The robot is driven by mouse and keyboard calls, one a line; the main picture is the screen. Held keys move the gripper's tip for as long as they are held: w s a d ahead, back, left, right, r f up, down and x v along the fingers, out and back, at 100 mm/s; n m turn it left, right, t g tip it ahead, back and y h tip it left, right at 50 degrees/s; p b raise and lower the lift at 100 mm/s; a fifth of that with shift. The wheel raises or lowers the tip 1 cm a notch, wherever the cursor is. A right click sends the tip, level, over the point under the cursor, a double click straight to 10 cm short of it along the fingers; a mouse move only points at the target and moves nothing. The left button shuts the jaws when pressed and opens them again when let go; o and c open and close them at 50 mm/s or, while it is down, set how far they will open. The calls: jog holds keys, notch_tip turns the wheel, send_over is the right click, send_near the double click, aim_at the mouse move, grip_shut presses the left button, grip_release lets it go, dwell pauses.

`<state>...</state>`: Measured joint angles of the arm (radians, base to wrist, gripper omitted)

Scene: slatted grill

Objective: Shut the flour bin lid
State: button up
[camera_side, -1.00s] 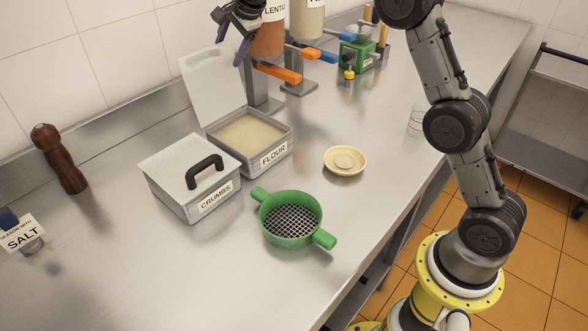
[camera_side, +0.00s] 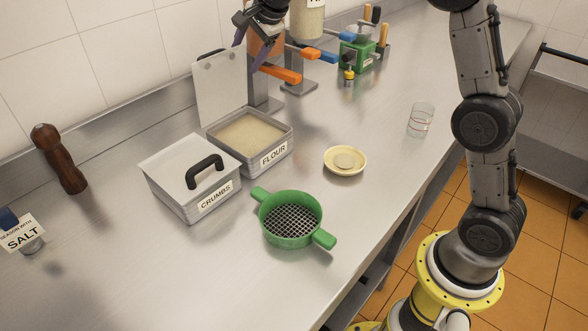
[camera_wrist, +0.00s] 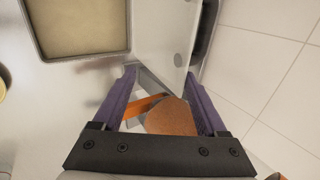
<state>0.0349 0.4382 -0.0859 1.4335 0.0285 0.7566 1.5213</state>
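The flour bin (camera_side: 279,155) is a metal box of pale flour labelled FLOUR. Its grey lid (camera_side: 218,92) stands nearly upright at the bin's back edge, with part of a black handle showing behind its top. My gripper (camera_side: 252,48) is by the lid's upper right edge, its purple fingers pointing down. In the wrist view my gripper (camera_wrist: 160,76) is open, fingers wide apart with nothing gripped. The lid (camera_wrist: 160,30) lies beyond the fingertips there, with the bin's flour (camera_wrist: 80,25) at upper left. I cannot tell whether a finger touches the lid.
The closed crumbs bin (camera_side: 190,205) stands left of the flour bin. A green sieve (camera_side: 290,222) and a cream dish (camera_side: 345,161) lie in front. Dispensers with an orange lever (camera_side: 281,75) and a blue lever (camera_side: 319,54) stand right of the lid. A glass (camera_side: 421,120) is near the counter's edge.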

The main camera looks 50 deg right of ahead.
jog(key=shift+s, duration=0.2)
jog(key=s, duration=0.2)
jog(key=s+f, duration=0.1)
jog(key=s, duration=0.1)
jog(key=shift+s, duration=0.25)
dwell(0.4)
jog(key=shift+s+f, duration=0.25)
jog(key=shift+s, duration=0.4)
jog(key=shift+s+f, duration=0.3)
jog(key=shift+s, duration=0.4)
jog(key=shift+s+f, duration=0.25)
jog(key=shift+s, duration=0.4)
notch_tip(320, 180, up, 6)
jog(key=s, duration=0.2)
dwell(0.6)
